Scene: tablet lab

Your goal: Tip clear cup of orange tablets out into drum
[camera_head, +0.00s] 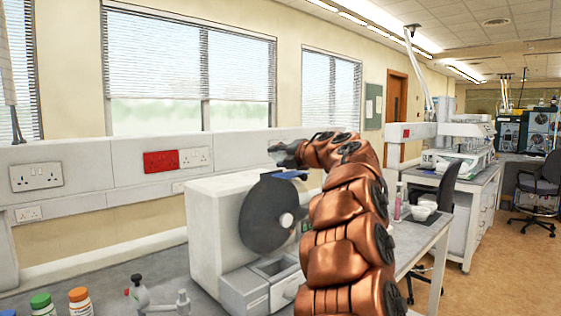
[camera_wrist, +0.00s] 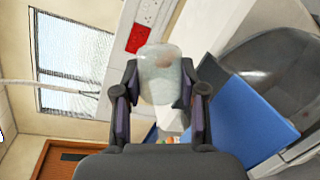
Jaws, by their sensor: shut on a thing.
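My gripper (camera_head: 288,152) is shut on the clear cup (camera_wrist: 160,72), with one finger on each side of it in the wrist view. The cup looks tilted in the wrist view. I cannot make out tablets in it, and the drum's inside is hidden.
A blue piece (camera_wrist: 245,120) sits at the drum's top, close to my gripper. The white machine body (camera_head: 215,220) stands on the grey bench, with a drawer (camera_head: 268,268) below the drum. Capped bottles (camera_head: 80,302) and a metal fitting (camera_head: 155,298) are at the front left.

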